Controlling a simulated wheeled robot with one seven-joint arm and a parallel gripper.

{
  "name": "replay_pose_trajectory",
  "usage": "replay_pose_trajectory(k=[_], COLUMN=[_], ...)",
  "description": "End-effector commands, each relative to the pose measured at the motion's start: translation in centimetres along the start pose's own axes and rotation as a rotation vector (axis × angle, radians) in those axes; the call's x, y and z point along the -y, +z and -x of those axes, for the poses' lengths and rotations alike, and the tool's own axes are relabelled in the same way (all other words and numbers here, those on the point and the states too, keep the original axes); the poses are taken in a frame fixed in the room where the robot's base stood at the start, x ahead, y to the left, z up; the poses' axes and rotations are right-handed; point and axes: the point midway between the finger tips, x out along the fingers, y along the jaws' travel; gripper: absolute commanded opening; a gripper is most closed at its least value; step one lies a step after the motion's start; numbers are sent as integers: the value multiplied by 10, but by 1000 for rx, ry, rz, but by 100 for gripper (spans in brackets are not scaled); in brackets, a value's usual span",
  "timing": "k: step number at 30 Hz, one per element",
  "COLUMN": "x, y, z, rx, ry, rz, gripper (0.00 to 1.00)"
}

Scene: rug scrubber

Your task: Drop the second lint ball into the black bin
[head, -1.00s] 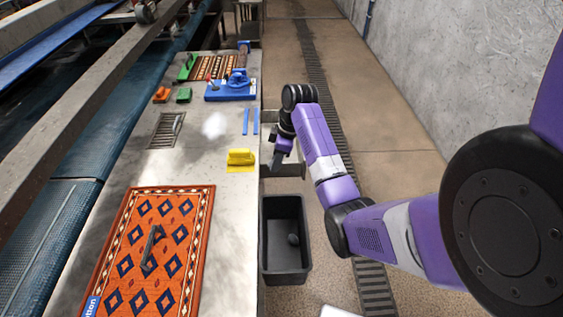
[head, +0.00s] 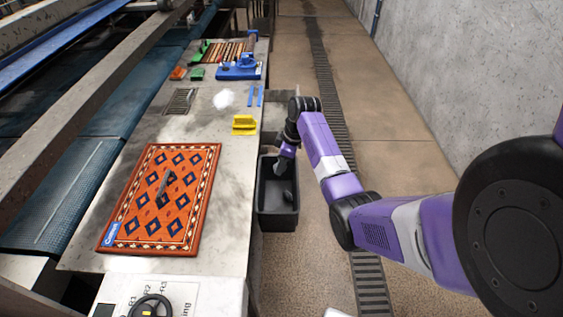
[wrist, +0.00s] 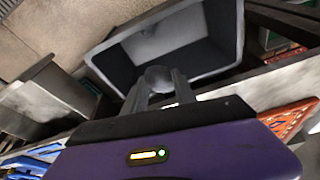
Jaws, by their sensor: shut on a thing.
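The black bin (head: 277,222) stands on the floor against the right side of the table. A grey lint ball (head: 288,196) lies inside it in the head view. My gripper (head: 280,163) points down over the far end of the bin. In the wrist view, my gripper (wrist: 159,85) is shut on a round grey lint ball (wrist: 158,77), held between the fingertips. The bin (wrist: 228,25) shows behind it there. The held ball is hard to make out in the head view.
A floor drain (head: 330,95) runs right of the bin.

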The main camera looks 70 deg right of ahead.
Motion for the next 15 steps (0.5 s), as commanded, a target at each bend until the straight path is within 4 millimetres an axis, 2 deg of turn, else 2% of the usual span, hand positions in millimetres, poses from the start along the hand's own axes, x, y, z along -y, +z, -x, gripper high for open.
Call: replay_pose_trajectory(k=[9,15], x=[0,0], y=[12,14], z=[-39,-47], rx=[0,0], ry=[0,0], rz=[-1,0], gripper=[0,0])
